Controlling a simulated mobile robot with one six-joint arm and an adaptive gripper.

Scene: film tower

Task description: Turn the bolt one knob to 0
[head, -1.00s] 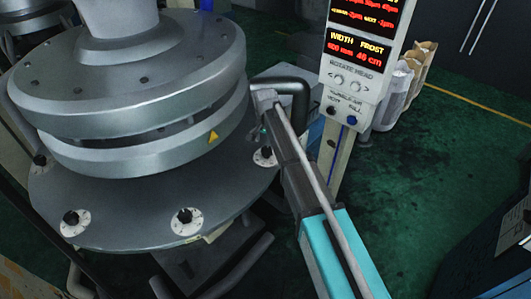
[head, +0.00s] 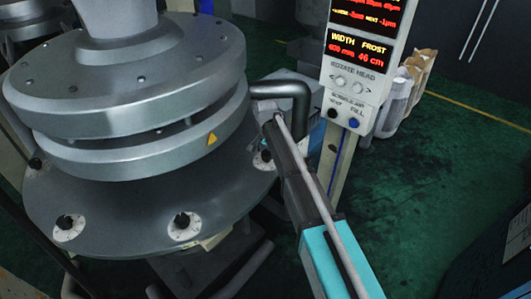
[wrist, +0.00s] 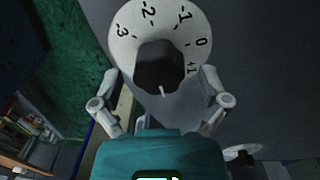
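In the wrist view a dark knob (wrist: 158,64) sits on a white dial (wrist: 127,20) marked -3, -2, -1, 0 and +1. A short white mark shows on the knob's lower side, away from the printed numbers. My gripper (wrist: 160,76) is open, with one finger left and one right of the knob, apart from it. In the head view my gripper (head: 263,118) is by the rim of the round metal machine, just above the rightmost dial (head: 262,159), which it partly hides. No label shows which knob is bolt one.
More dials sit along the lower plate (head: 120,205), at front (head: 184,227) and left (head: 69,227). A dark bent pipe (head: 300,90) rises close behind my gripper. A control panel (head: 352,90) stands to the right.

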